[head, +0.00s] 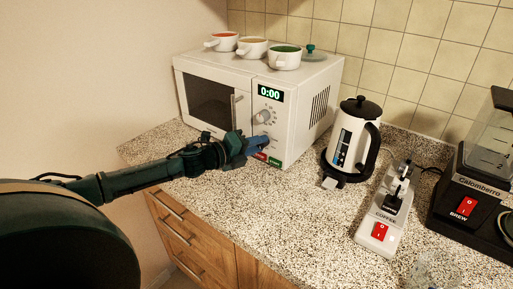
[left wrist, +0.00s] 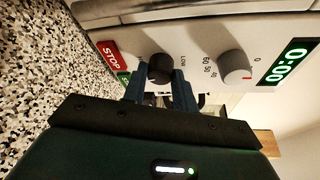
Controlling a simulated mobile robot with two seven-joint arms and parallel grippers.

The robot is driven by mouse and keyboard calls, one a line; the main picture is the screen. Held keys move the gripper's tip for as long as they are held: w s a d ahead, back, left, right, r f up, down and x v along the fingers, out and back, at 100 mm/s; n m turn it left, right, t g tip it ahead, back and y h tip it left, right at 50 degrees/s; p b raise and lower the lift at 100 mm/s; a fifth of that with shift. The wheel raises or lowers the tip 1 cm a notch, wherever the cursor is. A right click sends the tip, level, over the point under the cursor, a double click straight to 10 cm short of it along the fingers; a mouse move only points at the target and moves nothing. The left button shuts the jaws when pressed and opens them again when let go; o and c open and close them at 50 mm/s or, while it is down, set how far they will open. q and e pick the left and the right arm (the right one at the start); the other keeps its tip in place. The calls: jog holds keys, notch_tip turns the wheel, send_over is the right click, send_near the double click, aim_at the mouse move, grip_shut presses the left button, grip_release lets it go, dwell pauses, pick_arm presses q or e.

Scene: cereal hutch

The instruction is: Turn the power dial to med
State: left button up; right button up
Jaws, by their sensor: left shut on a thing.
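The white microwave (head: 226,98) stands on the counter with its control panel facing me. The black power dial (left wrist: 160,68) is on the panel, between the two blue fingers of my left gripper (left wrist: 161,88). The gripper is shut on this dial. A "LOW" mark shows beside the dial; I cannot read its other marks or exact setting. In the head view my left gripper (head: 262,144) is at the lower panel and hides the power dial. The grey timer dial (left wrist: 235,67) sits apart from the fingers. My right gripper is not in view.
A red STOP button (left wrist: 109,53) and a green button (head: 275,162) are close below the gripper. The display (head: 269,94) reads 0:00. Bowls (head: 285,60) stand on the microwave. A kettle (head: 346,140) and coffee machines stand to the right.

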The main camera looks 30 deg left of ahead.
pick_arm(q)
jog(key=shift+f+n+h+b, duration=0.25)
jog(key=shift+n+h+b, duration=0.25)
jog(key=shift+n, duration=0.7)
jog(key=shift+n+t+b, duration=0.5)
jog(key=shift+n+t, duration=0.2)
jog(key=shift+n, duration=0.5)
jog(key=n, duration=0.2)
jog(key=shift+n+t+h, duration=0.3)
jog(key=shift+t, duration=0.1)
jog(key=shift+n+b, duration=0.3)
jog(key=shift+n, duration=0.3)
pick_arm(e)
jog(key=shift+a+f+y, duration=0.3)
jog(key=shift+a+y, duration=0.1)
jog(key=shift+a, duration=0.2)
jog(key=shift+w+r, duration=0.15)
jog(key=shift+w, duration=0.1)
pick_arm(q)
jog(key=o, duration=1)
